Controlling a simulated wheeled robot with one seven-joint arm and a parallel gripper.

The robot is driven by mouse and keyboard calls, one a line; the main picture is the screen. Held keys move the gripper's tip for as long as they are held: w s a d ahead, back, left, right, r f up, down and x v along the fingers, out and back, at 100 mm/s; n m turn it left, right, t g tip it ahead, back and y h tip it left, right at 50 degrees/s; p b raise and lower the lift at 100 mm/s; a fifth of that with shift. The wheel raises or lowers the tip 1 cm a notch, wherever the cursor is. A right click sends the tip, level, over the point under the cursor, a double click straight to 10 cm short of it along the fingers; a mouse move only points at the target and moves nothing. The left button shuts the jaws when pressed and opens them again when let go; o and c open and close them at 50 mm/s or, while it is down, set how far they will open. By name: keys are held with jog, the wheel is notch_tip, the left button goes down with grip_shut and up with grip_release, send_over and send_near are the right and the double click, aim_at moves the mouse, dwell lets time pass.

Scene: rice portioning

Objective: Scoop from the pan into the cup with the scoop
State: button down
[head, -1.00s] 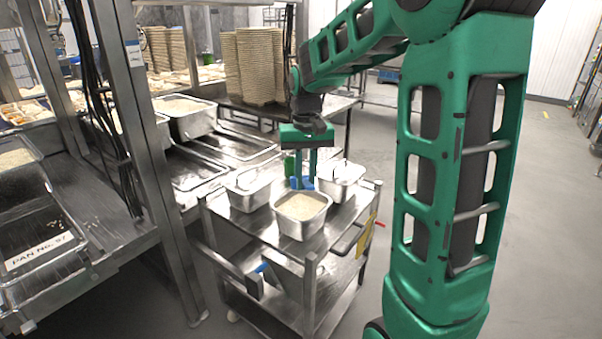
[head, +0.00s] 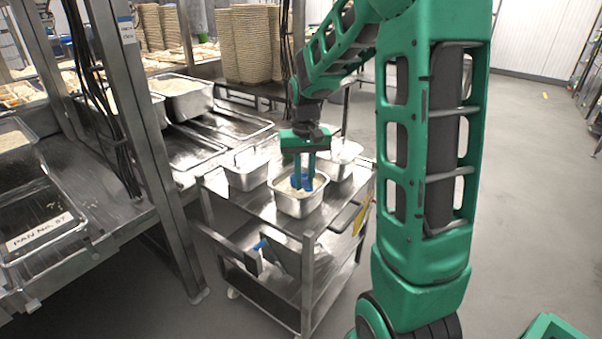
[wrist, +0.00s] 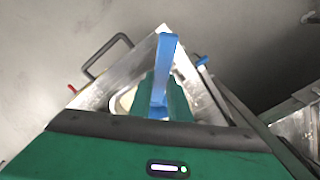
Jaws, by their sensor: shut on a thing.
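My gripper (head: 304,178) points down over the front steel pan (head: 300,206) on the steel cart. It is shut on the blue scoop (head: 300,182), whose lower part is inside the pan. Pale rice (head: 284,186) shows in the pan around it. The wrist view shows the blue scoop (wrist: 168,55) upright between the teal fingers. A cream patch beside it there is mostly hidden by my gripper. I cannot make out a cup for certain in either view.
The cart top (head: 262,206) also holds a steel container at left (head: 246,173) and one at back right (head: 340,165). A cart handle (head: 348,216) sticks out at right. A metal rack post (head: 160,150) and shelves stand to the left. Open floor lies right.

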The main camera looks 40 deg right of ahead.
aim_at(303, 177)
jog(key=shift+s+f, duration=0.1)
jog(key=shift+f, duration=2.15)
jog(key=shift+w+d+r, duration=0.15)
jog(key=shift+w+d, duration=0.45)
jog(key=shift+w, duration=0.2)
jog(key=shift+w+d, duration=0.3)
jog(key=shift+w, duration=0.4)
jog(key=shift+w+d, duration=0.3)
jog(key=shift+w, duration=0.4)
jog(key=shift+w+f, duration=0.2)
jog(key=shift+w, duration=0.1)
jog(key=shift+s, duration=0.15)
jog(key=shift+s+a+f, duration=0.1)
jog(key=shift+s+a, duration=0.45)
jog(key=shift+s, duration=0.4)
jog(key=shift+s+a+f, duration=0.1)
jog(key=shift+s+a, duration=0.45)
jog(key=shift+s, duration=0.35)
